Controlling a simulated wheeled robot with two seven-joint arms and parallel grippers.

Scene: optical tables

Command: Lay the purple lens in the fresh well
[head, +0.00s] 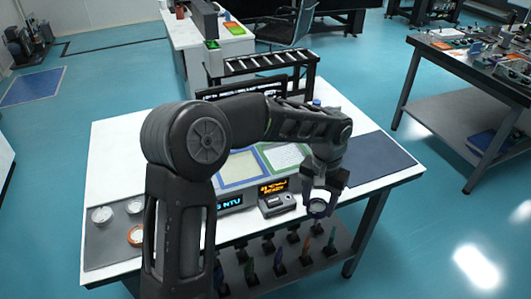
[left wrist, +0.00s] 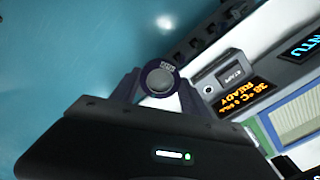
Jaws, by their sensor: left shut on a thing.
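My left gripper (head: 319,201) is shut on a small round piece (head: 318,208), held over the front part of the white table, to the right of the small READY device. In the left wrist view the piece (left wrist: 159,80) shows a grey disc in a dark ring, between the fingertips. On the grey tray (head: 107,250) at the left are pale round cups (head: 102,215) and an orange-rimmed one (head: 136,236). I cannot tell which well is the fresh one. My right gripper is out of view.
The READY device (head: 277,203) and the NTU display (head: 230,202) stand at the table's front. Blue- and green-framed panels lie behind them, partly hidden by my arm. A dark mat (head: 380,160) lies bare at the right. Several coloured items stand in holders below the front edge.

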